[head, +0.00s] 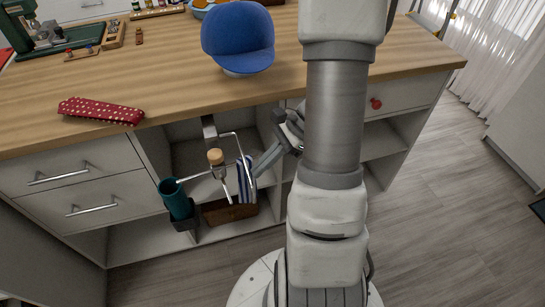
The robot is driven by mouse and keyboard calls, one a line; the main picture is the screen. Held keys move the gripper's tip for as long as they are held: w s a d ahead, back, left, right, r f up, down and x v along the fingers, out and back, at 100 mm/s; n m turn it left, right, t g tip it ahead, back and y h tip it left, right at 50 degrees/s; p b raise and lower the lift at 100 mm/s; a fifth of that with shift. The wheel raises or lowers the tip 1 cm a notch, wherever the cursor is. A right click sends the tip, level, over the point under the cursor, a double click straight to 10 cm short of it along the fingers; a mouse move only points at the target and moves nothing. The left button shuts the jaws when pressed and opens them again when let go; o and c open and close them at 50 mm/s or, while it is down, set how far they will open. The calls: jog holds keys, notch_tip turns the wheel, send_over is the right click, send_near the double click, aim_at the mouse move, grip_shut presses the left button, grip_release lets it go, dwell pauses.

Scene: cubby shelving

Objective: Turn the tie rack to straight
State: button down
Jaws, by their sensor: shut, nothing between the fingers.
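The tie rack is a metal swivel rack (210,132) fixed under the counter edge at an open cubby, with thin metal arms and a round wooden knob (215,157). Its arms stick out of the cubby at an angle. A blue and white striped tie (246,183) hangs from it on the right side. My gripper (261,168) is shut and empty, its fingers pointing down-left close beside the rack's right arm and the striped tie. I cannot tell whether it touches them. My arm hides part of the gripper's base and the cubby's right side.
A red dotted tie (100,110) and a blue cap (238,38) on a stand are on the wooden counter (160,65). A brown box (228,211) is in the lower cubby. Drawers (75,178) flank the left.

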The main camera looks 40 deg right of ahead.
aim_at(226, 188)
jog(key=w+a+f+b, duration=0.1)
jog(key=a, duration=0.4)
jog(key=shift+a+f, duration=0.35)
jog(key=shift+w+a, duration=0.1)
jog(key=shift+a, duration=0.05)
jog(key=shift+a, duration=0.65)
jog(key=shift+d, duration=0.1)
